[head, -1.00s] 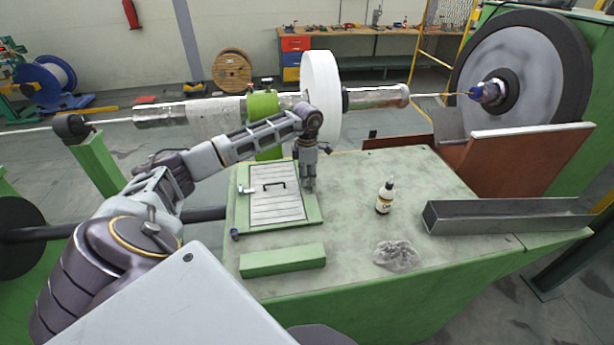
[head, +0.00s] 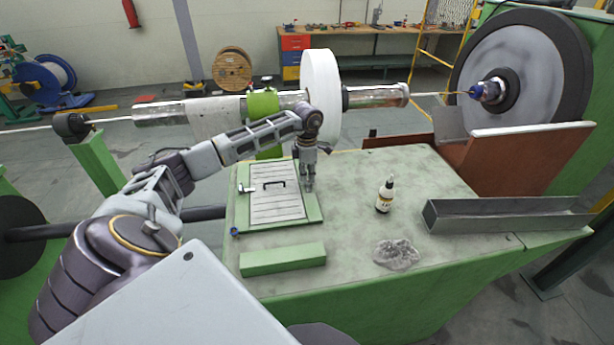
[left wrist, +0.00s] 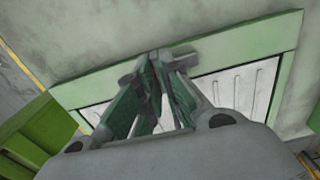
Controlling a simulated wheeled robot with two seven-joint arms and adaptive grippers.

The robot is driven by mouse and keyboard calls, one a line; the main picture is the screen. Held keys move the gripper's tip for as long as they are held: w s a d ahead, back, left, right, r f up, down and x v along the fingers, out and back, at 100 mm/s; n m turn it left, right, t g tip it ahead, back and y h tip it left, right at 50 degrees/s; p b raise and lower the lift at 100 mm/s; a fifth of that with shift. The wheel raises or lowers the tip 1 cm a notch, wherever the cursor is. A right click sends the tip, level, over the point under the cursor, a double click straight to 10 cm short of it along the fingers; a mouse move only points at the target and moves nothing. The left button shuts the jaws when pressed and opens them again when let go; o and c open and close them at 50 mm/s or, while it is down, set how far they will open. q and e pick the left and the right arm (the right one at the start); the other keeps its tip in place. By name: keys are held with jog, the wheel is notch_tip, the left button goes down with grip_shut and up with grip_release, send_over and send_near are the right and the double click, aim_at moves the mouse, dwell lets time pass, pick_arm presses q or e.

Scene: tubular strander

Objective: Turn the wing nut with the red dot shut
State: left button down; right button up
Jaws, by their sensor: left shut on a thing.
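My left gripper (head: 308,185) points down at the right edge of a slatted hatch cover (head: 276,205) on the green bench. In the left wrist view its two fingers (left wrist: 154,70) are closed together on a small part at the cover's green frame. A small grey piece (left wrist: 181,52) shows by the fingertips, and a faint reddish trace lies between them; this looks like the wing nut, mostly hidden by the fingers. I cannot make out its angle. A latch-like fitting (head: 246,189) sits on the cover's left edge. My right gripper is not in view.
A green block (head: 282,260), a small bottle (head: 385,196), a crumpled rag (head: 396,254) and a metal channel (head: 505,215) lie on the bench. A white disc (head: 320,95) on a long metal tube (head: 375,97) stands close behind my left arm.

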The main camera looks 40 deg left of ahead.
pick_arm(q)
jog(key=shift+m, duration=0.3)
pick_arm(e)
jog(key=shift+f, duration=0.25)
pick_arm(q)
jog(key=m+b, duration=0.2)
jog(key=m, duration=0.1)
jog(key=shift+m, duration=0.3)
jog(key=m+b, duration=0.1)
jog(key=m, duration=0.2)
jog(key=m+b, duration=0.1)
jog(key=m, duration=0.2)
jog(key=shift+m+b, duration=0.3)
jog(key=shift+m, duration=1.6)
jog(key=shift+m+b, duration=0.35)
jog(key=shift+m, duration=1.45)
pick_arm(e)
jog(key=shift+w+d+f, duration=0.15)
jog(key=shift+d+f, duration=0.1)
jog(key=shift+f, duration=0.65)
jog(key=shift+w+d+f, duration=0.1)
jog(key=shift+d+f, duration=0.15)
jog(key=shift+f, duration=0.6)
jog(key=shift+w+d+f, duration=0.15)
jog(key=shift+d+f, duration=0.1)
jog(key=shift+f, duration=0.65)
